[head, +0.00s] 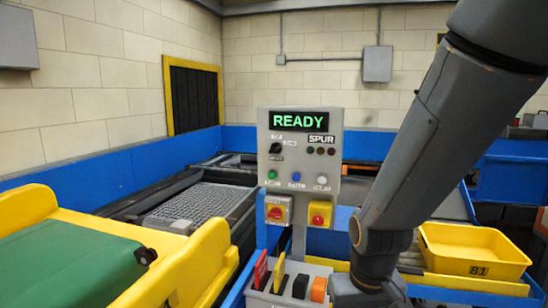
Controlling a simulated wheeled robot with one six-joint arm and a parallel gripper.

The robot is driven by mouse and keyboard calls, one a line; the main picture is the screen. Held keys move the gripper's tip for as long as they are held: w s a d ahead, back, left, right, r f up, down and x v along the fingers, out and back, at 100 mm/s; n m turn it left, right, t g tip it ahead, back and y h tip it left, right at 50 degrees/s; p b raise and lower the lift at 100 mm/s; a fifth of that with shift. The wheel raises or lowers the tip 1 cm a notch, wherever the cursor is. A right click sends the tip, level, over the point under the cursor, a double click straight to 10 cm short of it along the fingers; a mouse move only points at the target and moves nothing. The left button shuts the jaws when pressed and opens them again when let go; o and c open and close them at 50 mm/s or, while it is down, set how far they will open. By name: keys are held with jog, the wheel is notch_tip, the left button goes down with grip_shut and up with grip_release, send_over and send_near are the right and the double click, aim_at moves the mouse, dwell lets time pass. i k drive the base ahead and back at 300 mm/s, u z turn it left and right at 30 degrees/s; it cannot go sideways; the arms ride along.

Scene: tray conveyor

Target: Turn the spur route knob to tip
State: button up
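A grey control panel (302,180) stands upright at the picture's centre. Its display (298,120) reads READY in green. A small black knob (276,148) sits at the panel's upper left, with labels beside it too small to read; which way it points I cannot tell. A SPUR plate (318,140) sits to its right above a row of small lamps.
Below the panel, a grey holder (262,299) carries red, yellow, black and orange pieces. A red button (319,214) on yellow is at the panel's lower right. A yellow tray (470,250) marked 81 lies right. A yellow-sided green conveyor (70,268) fills the left foreground.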

aim_at(276, 148)
jog(key=z, duration=0.8)
jog(key=i, duration=0.5)
jog(key=u, duration=1.85)
